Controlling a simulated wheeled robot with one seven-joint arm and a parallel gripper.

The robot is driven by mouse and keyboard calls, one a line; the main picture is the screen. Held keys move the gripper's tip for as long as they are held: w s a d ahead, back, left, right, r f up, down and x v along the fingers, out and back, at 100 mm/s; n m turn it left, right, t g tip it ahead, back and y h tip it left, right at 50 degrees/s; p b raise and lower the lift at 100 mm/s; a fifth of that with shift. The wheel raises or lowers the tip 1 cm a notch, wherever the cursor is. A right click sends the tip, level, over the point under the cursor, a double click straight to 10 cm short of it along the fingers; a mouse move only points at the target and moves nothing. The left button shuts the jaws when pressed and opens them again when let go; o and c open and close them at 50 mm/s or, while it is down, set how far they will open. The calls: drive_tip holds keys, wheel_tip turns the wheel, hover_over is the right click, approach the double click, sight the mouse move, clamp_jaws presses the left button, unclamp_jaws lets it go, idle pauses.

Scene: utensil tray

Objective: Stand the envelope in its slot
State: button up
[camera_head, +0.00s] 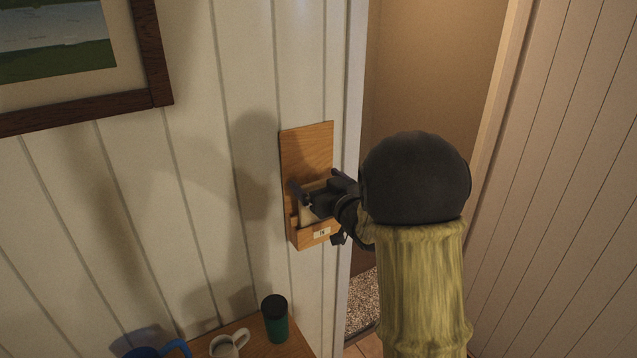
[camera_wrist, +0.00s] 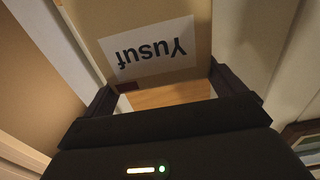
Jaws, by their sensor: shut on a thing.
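A wooden wall holder (camera_head: 306,148) has a tall back board and a shallow front slot with a small white label. A cream-tan envelope (camera_head: 309,212) is at the slot, and its lower edge seems to be behind the slot's front wall; I cannot tell if it touches the bottom. In the wrist view the envelope (camera_wrist: 188,22) shows a white "Yusuf" label, upside down. My black gripper (camera_head: 318,190) is shut on the envelope, with a finger at each side of it. My gripper and wrist hide part of the envelope and slot.
A small wooden table (camera_head: 290,345) below carries a green tumbler (camera_head: 276,325) with a black lid, a cream mug (camera_head: 224,347) and a blue mug (camera_head: 150,352). A framed picture (camera_head: 160,70) hangs at left. A doorway opens right of the holder, partly behind my arm.

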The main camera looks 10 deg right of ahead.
drive_tip(key=shift+f+b, duration=0.9)
drive_tip(key=shift+f, duration=0.05)
drive_tip(key=o, duration=0.9)
drive_tip(key=shift+r, duration=0.1)
drive_tip(key=shift+c, duration=0.2)
drive_tip(key=shift+s, duration=0.1)
drive_tip(key=b+v, duration=0.5)
drive_tip(key=v, duration=1.2)
